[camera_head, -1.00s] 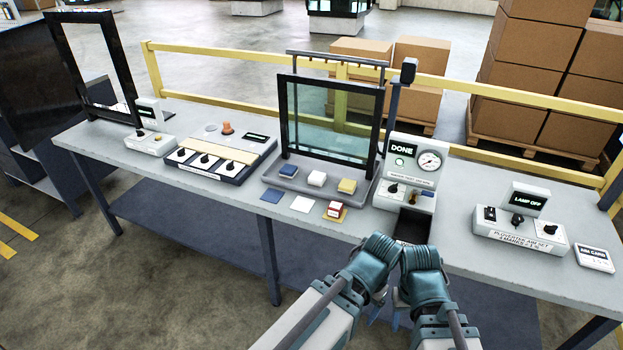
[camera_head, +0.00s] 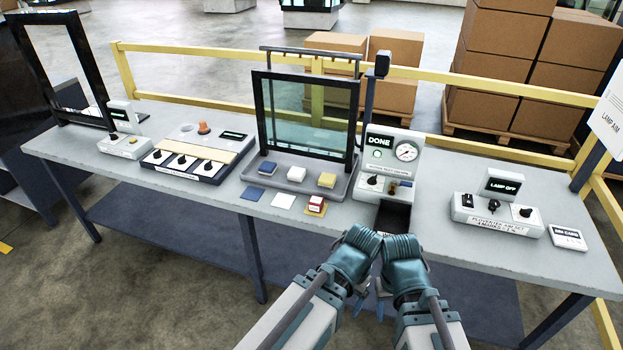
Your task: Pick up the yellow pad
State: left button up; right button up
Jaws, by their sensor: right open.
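The yellow pad (camera_head: 327,181) is a small block with a yellow top and pale sides. It sits at the right end of the grey tray (camera_head: 291,187) before the glass-filled frame, beside a white pad (camera_head: 297,174) and a blue pad (camera_head: 267,168). My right gripper (camera_head: 381,307) is open, low at the table's front edge, apart from the pad and nearer to me. My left gripper (camera_head: 360,304) hangs close beside it, also away from the pad; its finger gap is too small to judge.
Blue, white and yellow flat squares (camera_head: 283,201) lie before the tray; a red-topped block (camera_head: 316,204) stands on the yellow one. A gauge unit marked DONE (camera_head: 390,160) with a dark bin (camera_head: 394,216) stands right of the tray. Bare tabletop (camera_head: 430,215) lies farther right.

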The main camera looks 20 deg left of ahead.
aim_at(326, 180)
jog(key=j+z, duration=0.15)
jog(key=z, duration=0.2)
jog(key=j+z, duration=0.1)
jog(key=z, duration=0.25)
jog(key=j+z, duration=0.1)
jog(key=z, duration=0.3)
jog(key=k+j+z, duration=0.2)
jog(key=j, duration=0.2)
jog(key=k+j+z, duration=0.2)
jog(key=j, duration=0.2)
jog(key=k+j+z, duration=0.2)
jog(key=k+j, duration=0.1)
jog(key=j, duration=0.35)
jog(key=k+j, duration=0.1)
jog(key=j, duration=0.4)
jog(key=i+j, duration=0.1)
jog(key=j, duration=0.1)
